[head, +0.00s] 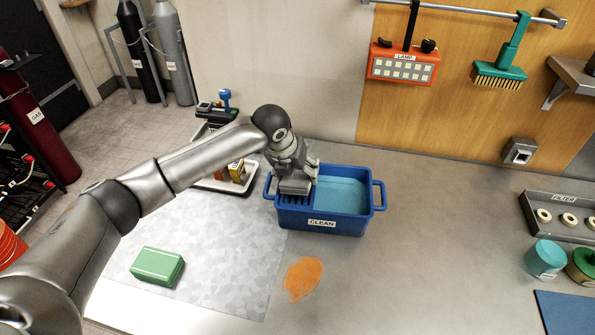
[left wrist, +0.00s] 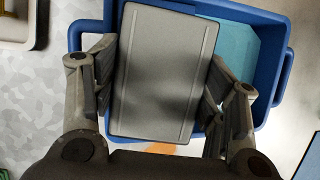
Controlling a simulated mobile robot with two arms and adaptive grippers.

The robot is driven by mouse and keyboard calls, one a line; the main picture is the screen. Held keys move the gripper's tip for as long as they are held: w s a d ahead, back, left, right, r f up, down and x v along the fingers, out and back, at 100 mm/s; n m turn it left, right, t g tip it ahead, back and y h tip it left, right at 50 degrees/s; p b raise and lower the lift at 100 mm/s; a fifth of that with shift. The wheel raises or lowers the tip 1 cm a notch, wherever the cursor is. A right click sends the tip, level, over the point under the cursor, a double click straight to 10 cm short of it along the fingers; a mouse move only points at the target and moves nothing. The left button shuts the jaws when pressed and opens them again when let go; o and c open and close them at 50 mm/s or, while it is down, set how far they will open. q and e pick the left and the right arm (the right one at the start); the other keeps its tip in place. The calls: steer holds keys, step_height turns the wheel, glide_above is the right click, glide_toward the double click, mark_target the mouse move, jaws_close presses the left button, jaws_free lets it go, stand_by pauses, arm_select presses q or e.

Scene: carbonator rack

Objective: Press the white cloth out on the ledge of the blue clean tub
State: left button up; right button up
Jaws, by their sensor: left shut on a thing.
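The blue tub (head: 350,227) labelled CLEAN stands on the bench with water in its right part. A slotted ledge (head: 290,199) is at its left end. My left gripper (head: 293,181) is over this ledge, pointing down. My right gripper is not in view.
A green block (head: 157,266) lies on the grey mat (head: 225,270). An orange stain (head: 303,278) is in front of the tub. A white tray (head: 222,186) with small items stands left of the tub. The bench right of the tub is clear up to the filter rack (head: 560,218).

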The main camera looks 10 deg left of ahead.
arm_select(q)
steer(key=shift+f, duration=0.5)
steer(key=shift+s+f+p, duration=0.1)
steer(key=shift+f+p, duration=0.05)
steer(key=shift+p, duration=0.2)
steer(key=shift+s+f, duration=0.15)
steer(key=shift+f, duration=0.1)
steer(key=shift+s+f, duration=0.2)
steer(key=shift+f, duration=0.15)
stand_by(1.4)
steer(key=shift+a+r, duration=0.2)
steer(key=shift+a, duration=0.05)
stand_by(3.2)
steer(key=shift+w+r, duration=0.3)
steer(key=shift+r, duration=0.05)
stand_by(0.7)
